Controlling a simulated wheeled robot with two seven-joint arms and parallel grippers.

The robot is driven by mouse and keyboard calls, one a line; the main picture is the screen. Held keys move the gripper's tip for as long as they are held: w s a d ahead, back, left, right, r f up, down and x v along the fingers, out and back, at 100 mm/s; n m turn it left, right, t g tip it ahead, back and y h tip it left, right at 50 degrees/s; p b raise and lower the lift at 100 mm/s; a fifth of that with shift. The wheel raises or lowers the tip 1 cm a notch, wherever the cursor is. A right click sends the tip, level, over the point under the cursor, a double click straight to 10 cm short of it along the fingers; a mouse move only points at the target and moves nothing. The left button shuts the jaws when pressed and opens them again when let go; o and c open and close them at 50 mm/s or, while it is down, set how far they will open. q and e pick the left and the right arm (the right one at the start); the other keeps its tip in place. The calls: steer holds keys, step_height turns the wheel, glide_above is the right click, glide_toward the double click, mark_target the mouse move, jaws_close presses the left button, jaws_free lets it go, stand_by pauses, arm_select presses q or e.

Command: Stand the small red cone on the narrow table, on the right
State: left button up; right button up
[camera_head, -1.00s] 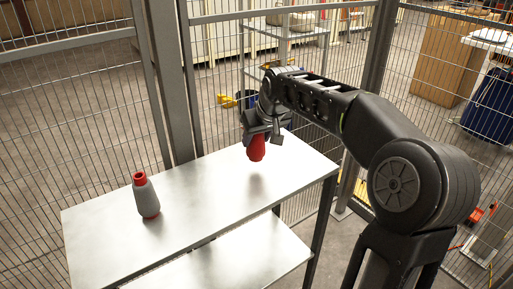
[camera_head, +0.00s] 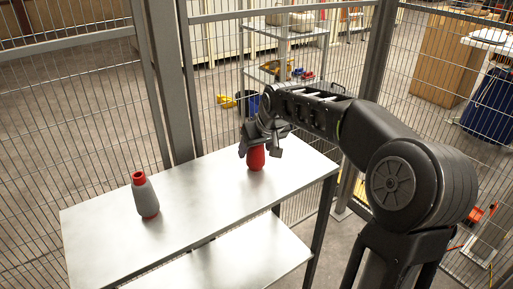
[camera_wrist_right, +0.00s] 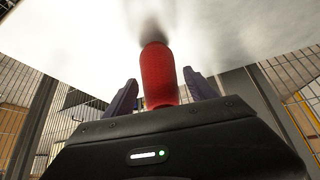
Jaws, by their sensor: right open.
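The small red cone (camera_head: 256,158) stands upright on the right part of the narrow table (camera_head: 205,200). My right gripper (camera_head: 262,149) is open over the cone, which comes down between its spread fingers. In the right wrist view the red cone (camera_wrist_right: 159,76) shows between the two fingertips (camera_wrist_right: 160,95), with a gap on each side. The gripper hides the cone's upper end in the head view. My left gripper is not in view.
A grey cone with a red top and red base (camera_head: 146,195) stands on the left part of the table. A lower shelf (camera_head: 235,258) runs beneath. Wire fencing (camera_head: 75,110) stands behind the table. The tabletop between the two cones is clear.

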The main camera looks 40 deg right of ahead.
steer(key=shift+r, duration=0.25)
steer(key=v, duration=1.1)
steer(key=shift+s+r, duration=0.25)
steer(key=shift+r, duration=0.05)
steer(key=shift+r+p, duration=0.1)
steer(key=shift+p, duration=0.25)
